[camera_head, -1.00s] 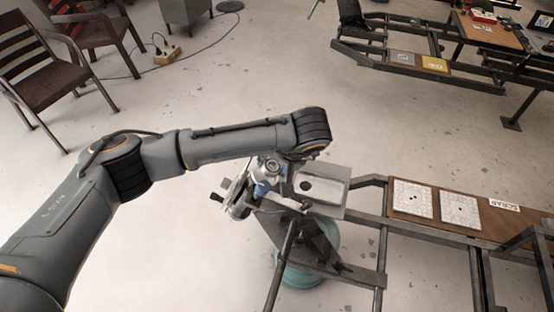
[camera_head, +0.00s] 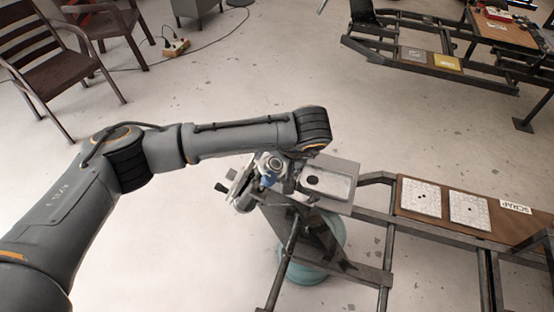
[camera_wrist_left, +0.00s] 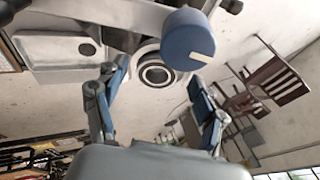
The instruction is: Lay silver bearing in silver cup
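In the left wrist view a round silver piece with dark and light rings inside (camera_wrist_left: 156,73) lies ahead, between and beyond the fingertips. I cannot tell whether it is the silver cup alone or the cup with the bearing in it. My left gripper (camera_wrist_left: 158,82) has its two blue-padded fingers spread wide, with nothing gripped between them. In the head view the left gripper (camera_head: 265,182) is at the near bench's left end, mostly hidden by the wrist and fixture. No separate loose bearing is seen. My right gripper is not in view.
A blue knob with a white mark (camera_wrist_left: 187,40) is close to the right finger. A silver tray with a dark hole (camera_head: 340,187) stands beside the gripper. Two pale patterned plates (camera_head: 420,199) lie on the brown bench top. Chairs (camera_head: 45,60) stand on the far-left floor.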

